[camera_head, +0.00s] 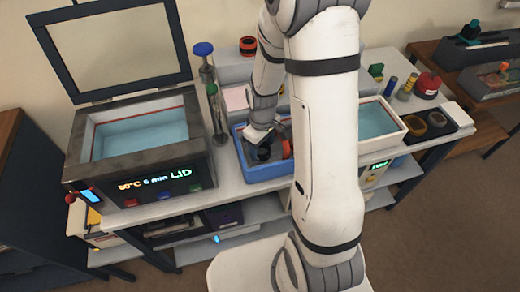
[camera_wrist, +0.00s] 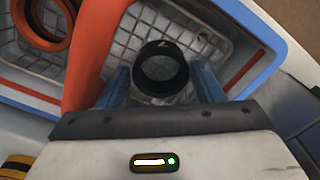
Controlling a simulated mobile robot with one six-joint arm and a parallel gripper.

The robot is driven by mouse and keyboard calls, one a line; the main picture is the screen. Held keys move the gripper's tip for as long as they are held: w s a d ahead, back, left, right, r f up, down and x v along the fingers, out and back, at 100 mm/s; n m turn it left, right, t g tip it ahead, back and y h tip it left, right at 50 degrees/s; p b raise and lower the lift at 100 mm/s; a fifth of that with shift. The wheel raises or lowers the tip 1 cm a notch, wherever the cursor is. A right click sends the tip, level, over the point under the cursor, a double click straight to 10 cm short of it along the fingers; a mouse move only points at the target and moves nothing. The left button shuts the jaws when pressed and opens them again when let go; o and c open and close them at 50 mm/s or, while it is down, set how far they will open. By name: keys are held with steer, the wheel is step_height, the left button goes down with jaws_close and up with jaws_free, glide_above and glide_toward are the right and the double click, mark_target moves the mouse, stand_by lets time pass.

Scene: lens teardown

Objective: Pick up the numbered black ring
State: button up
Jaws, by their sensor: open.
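The black ring (camera_wrist: 161,86) stands out in the wrist view, with a small white mark on its rim that is too small to read. It is over the grid floor of the blue bin (camera_wrist: 262,38). My gripper (camera_wrist: 160,72) is open, with one blue finger on each side of the ring; I cannot tell whether either finger touches it. In the head view my gripper (camera_head: 261,134) reaches down into the blue bin (camera_head: 270,174), and a dark round thing (camera_head: 263,154), likely the ring, shows below it.
An orange ring-shaped part (camera_wrist: 18,28) and a long orange piece (camera_wrist: 92,45) lie left of the black ring in the bin. A bath with a raised lid (camera_head: 140,140) stands left of the bin. A white-rimmed tray (camera_head: 403,134) stands to the right.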

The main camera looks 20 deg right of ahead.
steer(key=shift+f, duration=0.6)
steer(key=shift+c, duration=0.4)
steer(key=c, duration=0.6)
steer(key=shift+o, duration=0.2)
